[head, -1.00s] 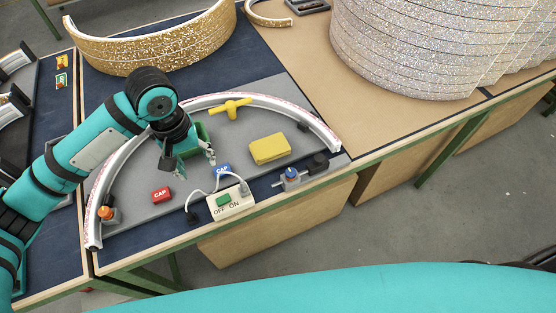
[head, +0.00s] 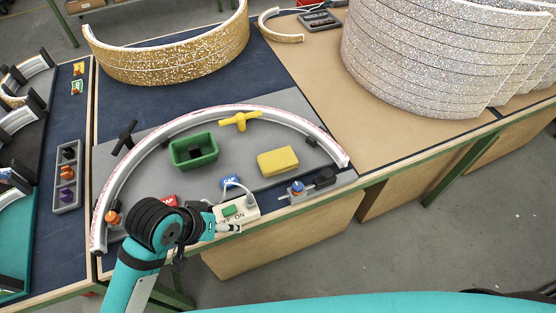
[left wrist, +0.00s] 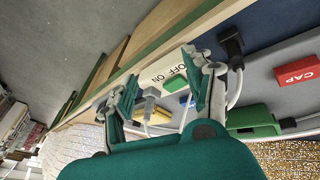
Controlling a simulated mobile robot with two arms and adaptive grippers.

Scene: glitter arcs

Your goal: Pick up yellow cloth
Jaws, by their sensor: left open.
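The yellow cloth (head: 278,161) is a folded block lying on the grey mat inside the white arc, right of the green bin (head: 194,150). In the left wrist view, part of it (left wrist: 178,122) shows beyond the fingers. My left gripper (head: 232,227) is at the table's front edge, by the white OFF/ON switch box (head: 243,211), nearer me and left of the cloth. In the left wrist view, my left gripper (left wrist: 160,72) is open, apart from the cloth, with the switch box seen between its fingers. My right gripper is not in view.
A yellow T-handle (head: 240,121) lies behind the cloth. A blue cap (head: 231,182) and a red cap (head: 168,201) lie on the mat. The white arc (head: 250,108) curves around them. A blue-knobbed clamp (head: 297,189) stands at the front edge, and glittery arcs (head: 420,60) stand behind right.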

